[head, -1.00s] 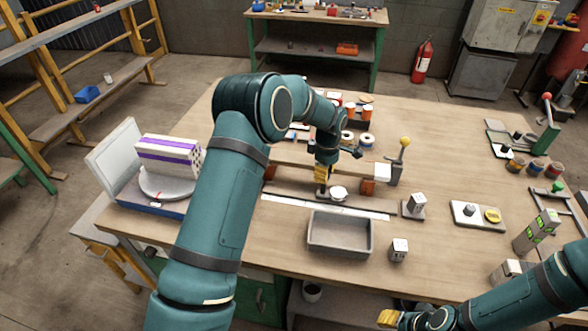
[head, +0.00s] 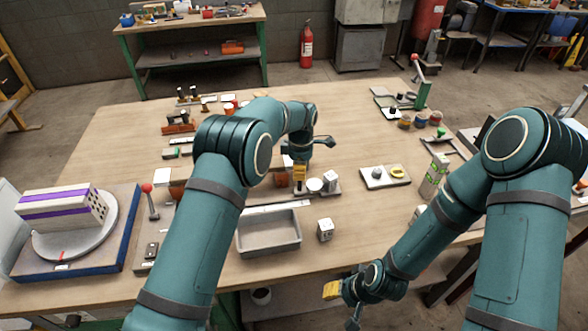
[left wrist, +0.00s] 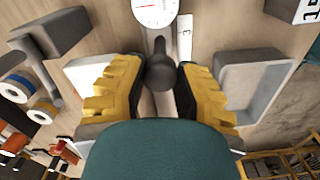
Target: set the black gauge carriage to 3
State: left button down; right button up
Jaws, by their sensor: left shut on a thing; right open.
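The black gauge carriage shows in the left wrist view as a dark round knob (left wrist: 160,72) with a white dial (left wrist: 155,10) beyond it. My left gripper (left wrist: 158,92) is shut on the carriage at this knob. In the head view, my left gripper (head: 299,182) stands just left of the white dial (head: 314,185), behind the right part of the tray. A pale scale strip (head: 270,208) runs behind the tray; I cannot read its marks. My right gripper (head: 332,291) is open and empty, low at the table's front edge.
A grey tray (head: 268,248) stands in front of the strip, with a white cube (head: 325,230) to its right. A plate with a yellow disc (head: 397,171) lies further right. A striped brick (head: 62,208) sits on a turntable at the left. The tabletop at front right is clear.

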pick_arm(q)
jog(key=c, duration=0.6)
grip_release()
jog(key=shift+w+d, duration=0.1)
notch_tip(320, 180, up, 12)
dwell(0.4)
